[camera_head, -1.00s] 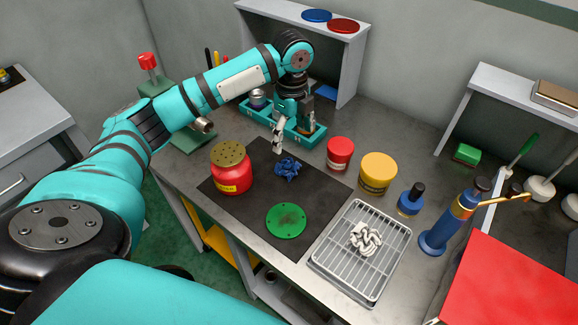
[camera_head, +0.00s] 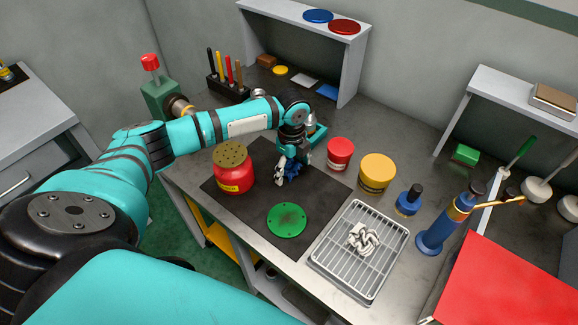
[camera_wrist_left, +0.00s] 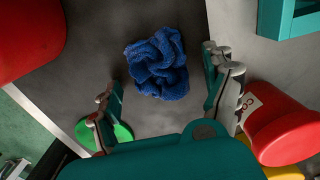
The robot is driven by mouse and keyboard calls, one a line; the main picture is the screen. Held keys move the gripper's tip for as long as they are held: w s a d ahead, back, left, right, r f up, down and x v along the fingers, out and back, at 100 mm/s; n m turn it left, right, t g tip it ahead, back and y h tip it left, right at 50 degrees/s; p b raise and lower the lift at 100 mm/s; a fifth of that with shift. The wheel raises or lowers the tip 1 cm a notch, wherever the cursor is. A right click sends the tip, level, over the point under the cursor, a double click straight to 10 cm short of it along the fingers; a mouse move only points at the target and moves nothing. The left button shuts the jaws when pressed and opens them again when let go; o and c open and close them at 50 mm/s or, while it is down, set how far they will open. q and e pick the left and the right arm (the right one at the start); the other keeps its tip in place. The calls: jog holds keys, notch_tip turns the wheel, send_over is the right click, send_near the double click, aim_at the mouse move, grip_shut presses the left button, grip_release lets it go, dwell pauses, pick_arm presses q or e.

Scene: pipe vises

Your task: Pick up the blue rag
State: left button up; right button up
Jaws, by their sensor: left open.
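The blue rag (camera_head: 291,170) lies crumpled on the dark mat (camera_head: 320,191), partly hidden behind my left gripper in the head view. In the left wrist view the rag (camera_wrist_left: 158,63) shows whole, ahead of and between the fingers. My left gripper (camera_head: 284,180) points down close over the rag. In the left wrist view the gripper (camera_wrist_left: 165,90) is open with nothing between its fingertips; whether a finger touches the rag I cannot tell. My right gripper is not in view.
A red can with a perforated lid (camera_head: 233,167) stands left of the rag. A green disc (camera_head: 287,220) lies in front. Red (camera_head: 340,154) and yellow (camera_head: 377,173) tubs stand to the right. A teal tray (camera_head: 314,150) is behind. A wire rack (camera_head: 340,262) holds a white coil.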

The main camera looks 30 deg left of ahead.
aim_at(291, 170)
pick_arm(q)
jog(key=c, duration=0.8)
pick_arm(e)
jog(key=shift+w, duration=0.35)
pick_arm(q)
jog(key=shift+r, duration=0.5)
jog(key=shift+s+d+r+b, duration=0.1)
jog(key=shift+s+r+b, duration=0.2)
jog(key=shift+r, duration=0.3)
jog(key=shift+s+d+r+b, duration=0.15)
jog(key=shift+r+b, duration=0.2)
jog(key=shift+r, duration=0.25)
jog(key=s+d, duration=0.2)
jog(key=s, duration=0.2)
jog(key=s+d+r+b, duration=0.1)
jog(key=s+d, duration=0.1)
jog(key=s, duration=0.3)
jog(key=s+d+b, duration=0.1)
jog(key=s, duration=0.3)
jog(key=shift+s+d+r, duration=0.3)
jog(key=shift+s+d, duration=0.1)
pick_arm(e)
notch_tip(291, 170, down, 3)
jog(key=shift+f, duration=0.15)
pick_arm(q)
jog(key=shift+c, duration=0.2)
jog(key=c, duration=0.4)
jog(key=shift+o, duration=0.2)
